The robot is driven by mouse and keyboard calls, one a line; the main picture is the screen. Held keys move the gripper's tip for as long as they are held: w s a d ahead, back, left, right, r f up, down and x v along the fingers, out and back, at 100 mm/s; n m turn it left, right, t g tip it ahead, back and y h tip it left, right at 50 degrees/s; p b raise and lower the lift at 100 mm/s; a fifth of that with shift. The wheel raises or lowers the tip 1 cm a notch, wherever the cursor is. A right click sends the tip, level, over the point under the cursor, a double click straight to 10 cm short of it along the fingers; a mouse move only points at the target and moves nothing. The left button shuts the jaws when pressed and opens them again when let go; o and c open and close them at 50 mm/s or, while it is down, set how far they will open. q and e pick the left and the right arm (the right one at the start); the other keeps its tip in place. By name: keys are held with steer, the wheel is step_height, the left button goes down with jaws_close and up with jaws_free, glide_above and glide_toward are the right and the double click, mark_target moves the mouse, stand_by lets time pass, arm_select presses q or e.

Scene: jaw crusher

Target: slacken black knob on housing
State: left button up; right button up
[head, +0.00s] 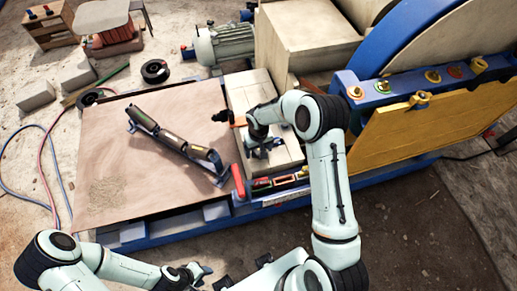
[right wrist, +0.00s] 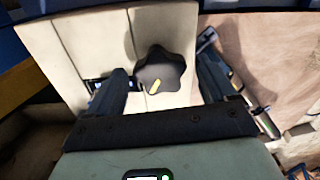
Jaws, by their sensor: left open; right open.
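The black knob (right wrist: 161,70), lobed with a yellow mark, sits on the cream housing (right wrist: 65,55) in the right wrist view. My right gripper (right wrist: 165,84) is open, with one finger on each side of the knob; gaps show, so it is not clamped. In the head view my right gripper (head: 263,148) is over the cream housing (head: 248,88), and the arm and gripper hide the knob. My left gripper (head: 198,274) is open and empty at the bottom, well away from the housing.
A brown board (head: 105,170) lies left of the housing, with a dark bar-shaped part (head: 172,142) on it. A red handle (head: 238,180) stands by the housing's front. A yellow panel (head: 405,130) and blue frame (head: 380,95) are to the right.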

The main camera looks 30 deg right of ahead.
steer(key=c, duration=1.1)
steer(key=shift+o, duration=0.2)
steer(key=shift+n, duration=0.3)
steer(key=n, duration=0.3)
steer(key=shift+n, duration=0.3)
steer(key=n, duration=0.4)
steer(key=shift+w+n, duration=0.1)
steer(key=shift+n, duration=0.2)
steer(key=n, duration=0.4)
steer(key=shift+d+n, duration=0.1)
steer(key=shift+n, duration=0.2)
arm_select(q)
steer(key=shift+w+r+p, duration=0.65)
steer(key=shift+w+r, duration=0.05)
steer(key=shift+r, duration=0.2)
arm_select(e)
steer(key=n, duration=0.5)
steer(key=shift+w, duration=0.1)
